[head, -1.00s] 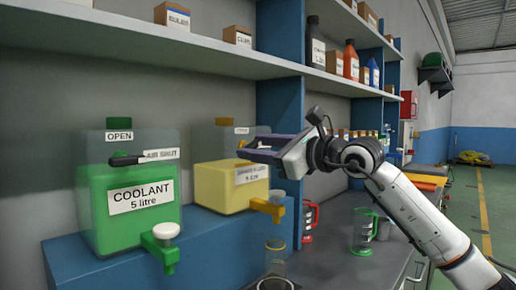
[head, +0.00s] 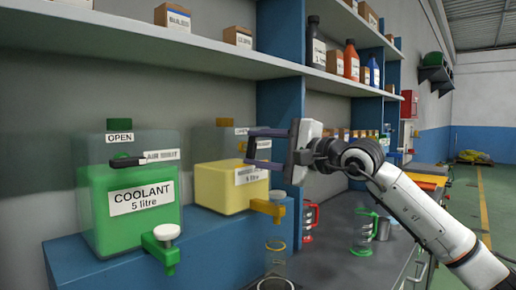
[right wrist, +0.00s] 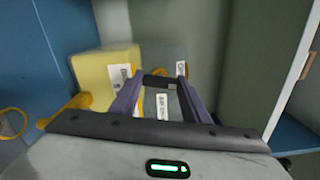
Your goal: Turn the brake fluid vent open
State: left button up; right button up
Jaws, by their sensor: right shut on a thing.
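The brake fluid tank (head: 222,190), clear above and yellow below, stands on the blue ledge in the head view. Its yellow fluid also shows in the right wrist view (right wrist: 98,72). My right gripper (head: 249,147) is at the tank's upper right, its fingers one above the other. In the right wrist view its fingers (right wrist: 160,92) close around the dark vent lever (right wrist: 158,81). An "AIR SHUT" label (right wrist: 162,106) and a second small label (right wrist: 181,69) show near it. The lever's exact direction is hard to tell. My left gripper is out of view.
The green coolant tank (head: 130,205) with its tap (head: 165,240) stands left. A yellow tap (head: 270,207) sits above a clear cylinder (head: 275,258). Red and green handled jugs (head: 365,232) stand on the counter. A loaded shelf (head: 230,50) runs overhead.

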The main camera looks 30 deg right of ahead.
jog(key=shift+n, duration=1.1)
jog(key=o, duration=1)
jog(key=shift+o, duration=0.2)
jog(key=shift+s, duration=0.1)
jog(key=shift+s+d+f, duration=0.1)
jog(key=shift+s+d, duration=0.1)
jog(key=shift+s, duration=0.05)
pick_arm(q)
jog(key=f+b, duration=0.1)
jog(key=b, duration=0.1)
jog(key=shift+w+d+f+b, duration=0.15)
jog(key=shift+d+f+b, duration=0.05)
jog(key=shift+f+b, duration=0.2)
pick_arm(e)
jog(key=v, duration=0.9)
jog(key=shift+s, duration=0.3)
